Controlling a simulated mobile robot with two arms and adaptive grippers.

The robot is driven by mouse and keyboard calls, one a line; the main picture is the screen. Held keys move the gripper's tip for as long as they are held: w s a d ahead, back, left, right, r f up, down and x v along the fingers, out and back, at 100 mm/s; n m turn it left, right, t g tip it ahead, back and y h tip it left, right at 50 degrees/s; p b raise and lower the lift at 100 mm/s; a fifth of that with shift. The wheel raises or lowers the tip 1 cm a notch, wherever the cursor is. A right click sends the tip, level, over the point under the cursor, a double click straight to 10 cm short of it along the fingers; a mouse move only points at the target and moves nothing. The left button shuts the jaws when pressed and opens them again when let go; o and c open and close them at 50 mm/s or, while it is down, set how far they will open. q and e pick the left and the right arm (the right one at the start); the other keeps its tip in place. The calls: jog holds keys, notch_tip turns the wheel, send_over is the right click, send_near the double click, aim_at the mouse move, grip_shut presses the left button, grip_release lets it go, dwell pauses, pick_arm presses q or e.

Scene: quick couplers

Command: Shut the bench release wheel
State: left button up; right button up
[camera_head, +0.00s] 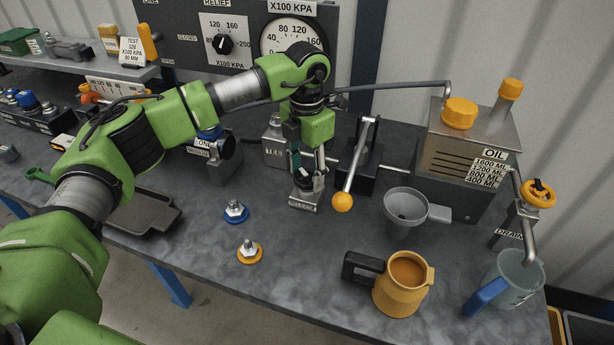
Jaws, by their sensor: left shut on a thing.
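My left gripper (306,170) comes in from the left and points down at the middle of the bench, just left of the pump lever. It is shut on the bench release wheel (303,179), a small dark wheel on top of a small metal block (304,201) with a label on its front. The gripper fingers hide much of the wheel, so I cannot tell how far it is turned. My right gripper is not in view.
The pump lever (355,165) with an orange ball stands close to my gripper. A funnel (405,206), a yellow jug (402,297), an oil tank (458,150) and a drain wheel (538,193) are to the right. Two couplers (235,212) lie in front. The front middle is mostly clear.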

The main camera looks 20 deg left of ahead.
aim_at(307, 176)
pick_arm(q)
jog(key=m+b, duration=0.2)
jog(key=m, duration=0.3)
jog(key=shift+m, duration=0.3)
jog(key=shift+w+r+m+b, duration=0.1)
jog(key=shift+m+b, duration=0.4)
jog(key=shift+m, duration=1.7)
jog(key=o, duration=1.1)
notch_tip(307, 176, up, 12)
